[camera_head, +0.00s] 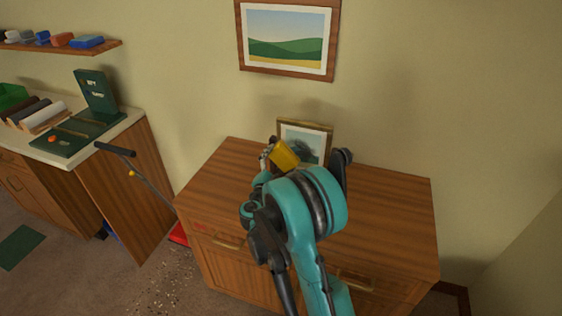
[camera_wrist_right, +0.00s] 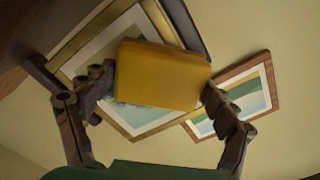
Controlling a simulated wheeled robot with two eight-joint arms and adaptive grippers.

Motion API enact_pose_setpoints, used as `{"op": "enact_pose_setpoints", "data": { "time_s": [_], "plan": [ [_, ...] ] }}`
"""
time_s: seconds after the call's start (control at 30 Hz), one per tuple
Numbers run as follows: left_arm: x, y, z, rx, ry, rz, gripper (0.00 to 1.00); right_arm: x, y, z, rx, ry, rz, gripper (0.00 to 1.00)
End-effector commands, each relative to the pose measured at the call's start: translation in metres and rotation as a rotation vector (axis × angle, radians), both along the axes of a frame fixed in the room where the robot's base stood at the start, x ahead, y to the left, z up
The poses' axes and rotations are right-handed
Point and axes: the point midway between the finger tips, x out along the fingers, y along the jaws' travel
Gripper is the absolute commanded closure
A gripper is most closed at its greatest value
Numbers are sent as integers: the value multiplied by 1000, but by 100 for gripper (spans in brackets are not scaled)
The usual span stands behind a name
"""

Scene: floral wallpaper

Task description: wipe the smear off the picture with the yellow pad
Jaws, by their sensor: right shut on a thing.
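The yellow pad (camera_head: 284,156) is held in my right gripper (camera_head: 266,160), in front of the small framed picture. In the right wrist view the pad (camera_wrist_right: 162,76) sits between the two fingers of the gripper (camera_wrist_right: 158,92). The small picture (camera_head: 316,136) leans upright at the back of the wooden dresser, in a gold frame. A dark grey smear (camera_head: 308,151) shows on its lower part, partly hidden by the pad and my arm. The picture (camera_wrist_right: 148,118) is behind the pad in the wrist view; I cannot tell if they touch. My left gripper is not in view.
A larger landscape picture (camera_head: 286,42) hangs on the wall above. The dresser top (camera_head: 385,200) is clear at the right. At the left are a counter (camera_head: 60,158) with a green box and rolls, a shelf (camera_head: 70,48), and a leaning dark-handled stick (camera_head: 142,180).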

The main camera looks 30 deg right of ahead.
Motion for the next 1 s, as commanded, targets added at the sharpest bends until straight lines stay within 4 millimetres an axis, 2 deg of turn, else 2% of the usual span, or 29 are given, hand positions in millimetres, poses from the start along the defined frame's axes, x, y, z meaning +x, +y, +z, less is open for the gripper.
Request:
{"op": "enact_pose_setpoints", "data": {
  "time_s": [1.0],
  "plan": [
    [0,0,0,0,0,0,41,5,-11,0,-1,0,-1,38]
  ]
}}
